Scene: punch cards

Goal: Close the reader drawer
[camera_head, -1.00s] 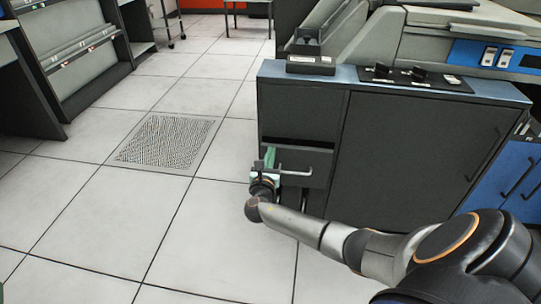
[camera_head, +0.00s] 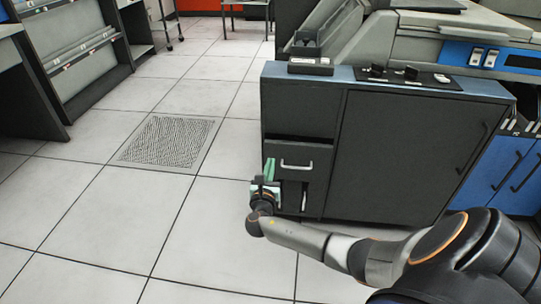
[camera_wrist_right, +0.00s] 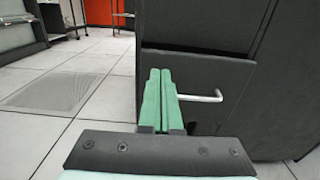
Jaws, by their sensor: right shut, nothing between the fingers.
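The reader drawer (camera_head: 318,157) is a dark front with a silver bar handle (camera_head: 297,166), low in the left part of the dark cabinet. My right gripper (camera_head: 269,164) has green fingers, shut and empty, at the drawer's left edge. The fingers also show in the right wrist view (camera_wrist_right: 160,75); contact is unclear. My left gripper is out of view.
The cabinet (camera_head: 395,150) has a dark slot above the drawer and an opening below it. Machine parts and switches (camera_head: 410,75) sit on top. The tiled floor with a vent grille (camera_head: 170,141) is clear at left.

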